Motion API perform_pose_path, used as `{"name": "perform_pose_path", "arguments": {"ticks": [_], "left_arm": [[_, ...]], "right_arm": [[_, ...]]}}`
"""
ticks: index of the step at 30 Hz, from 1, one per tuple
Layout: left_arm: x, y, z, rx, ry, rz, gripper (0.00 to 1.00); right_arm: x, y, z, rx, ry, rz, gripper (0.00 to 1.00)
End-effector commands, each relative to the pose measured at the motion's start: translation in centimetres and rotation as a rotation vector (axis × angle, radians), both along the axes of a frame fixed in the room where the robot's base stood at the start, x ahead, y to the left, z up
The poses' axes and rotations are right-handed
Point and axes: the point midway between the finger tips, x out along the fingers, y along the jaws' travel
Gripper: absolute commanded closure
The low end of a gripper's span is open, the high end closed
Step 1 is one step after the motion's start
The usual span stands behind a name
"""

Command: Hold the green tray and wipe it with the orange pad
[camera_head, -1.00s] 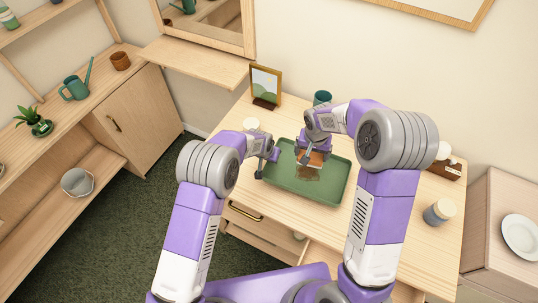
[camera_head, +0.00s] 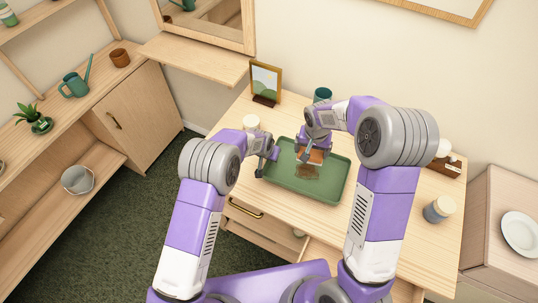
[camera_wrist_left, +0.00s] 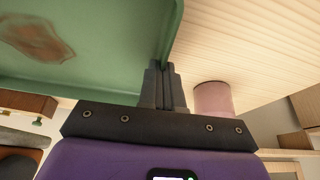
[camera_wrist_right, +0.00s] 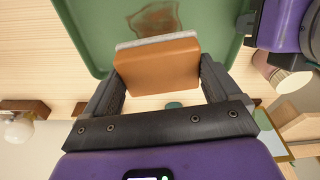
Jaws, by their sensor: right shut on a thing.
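The green tray (camera_head: 337,181) lies on the wooden desk, with a brown smear (camera_head: 307,172) near its middle. The smear also shows in the left wrist view (camera_wrist_left: 36,38) and the right wrist view (camera_wrist_right: 155,18). My left gripper (camera_head: 268,164) is at the tray's left edge; in the left wrist view its fingers (camera_wrist_left: 163,75) are close together on the tray's rim. My right gripper (camera_wrist_right: 158,80) is shut on the orange pad (camera_wrist_right: 158,66), which has a pale grey underside. The pad is over the tray, beside the smear; whether it touches the tray is unclear.
A lidded jar (camera_head: 439,209) and a wooden box (camera_head: 446,168) are at the right. A drawer below the desk's front is open.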

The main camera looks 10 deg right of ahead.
Motion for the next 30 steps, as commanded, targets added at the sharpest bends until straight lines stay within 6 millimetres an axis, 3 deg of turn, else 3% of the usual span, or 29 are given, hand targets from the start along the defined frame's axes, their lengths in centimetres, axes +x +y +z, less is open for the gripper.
{"name": "perform_pose_path", "arguments": {"ticks": [30], "left_arm": [[0.1,0.0,-2.3,-0.001,-0.001,0.001,1.00]], "right_arm": [[0.0,0.0,0.0,0.000,0.000,0.000,0.34]]}}
